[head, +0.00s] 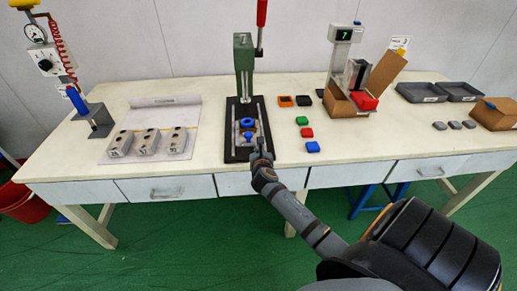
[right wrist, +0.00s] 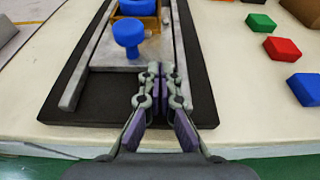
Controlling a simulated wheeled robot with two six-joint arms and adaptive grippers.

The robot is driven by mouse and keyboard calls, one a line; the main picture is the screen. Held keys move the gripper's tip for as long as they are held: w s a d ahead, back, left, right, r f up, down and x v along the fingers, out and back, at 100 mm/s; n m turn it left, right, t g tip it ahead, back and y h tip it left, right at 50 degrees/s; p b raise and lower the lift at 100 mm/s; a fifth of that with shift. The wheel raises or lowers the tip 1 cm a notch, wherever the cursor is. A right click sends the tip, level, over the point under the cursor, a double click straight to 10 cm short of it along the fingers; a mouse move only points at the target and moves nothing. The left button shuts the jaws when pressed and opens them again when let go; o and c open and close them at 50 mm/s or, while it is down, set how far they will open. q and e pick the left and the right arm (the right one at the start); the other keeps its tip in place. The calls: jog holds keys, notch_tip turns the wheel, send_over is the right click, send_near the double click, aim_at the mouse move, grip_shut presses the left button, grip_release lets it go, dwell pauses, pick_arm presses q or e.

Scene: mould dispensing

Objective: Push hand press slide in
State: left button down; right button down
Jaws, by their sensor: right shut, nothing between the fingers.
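The green hand press (head: 243,55) stands on a black base (head: 236,153) at the middle of the table, with its red-handled lever up. Its slide (head: 246,140) is a grey plate between two rails, with a blue knob (right wrist: 127,35) at its near end. My right gripper (right wrist: 166,72) is shut and empty, just right of the knob over the near end of the slide. I cannot tell whether the fingertips touch the slide. My left gripper is not in view.
Right of the press lie green (head: 302,120), red (head: 307,132) and blue (head: 313,147) blocks, with orange and black frames behind them. Grey moulds (head: 146,143) lie at the left. A display stand (head: 342,60) and grey trays (head: 420,92) stand at the right.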

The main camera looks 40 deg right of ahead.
aim_at(257, 132)
jog(key=w+d, duration=0.1)
jog(key=w, duration=0.1)
jog(key=w+d, duration=0.2)
jog(key=w, duration=0.1)
jog(key=w+d, duration=0.1)
jog(key=w, duration=0.1)
jog(key=shift+w+d+p, duration=0.25)
jog(key=shift+d+p, duration=0.05)
jog(key=shift+d, duration=0.05)
jog(key=shift+s, duration=0.1)
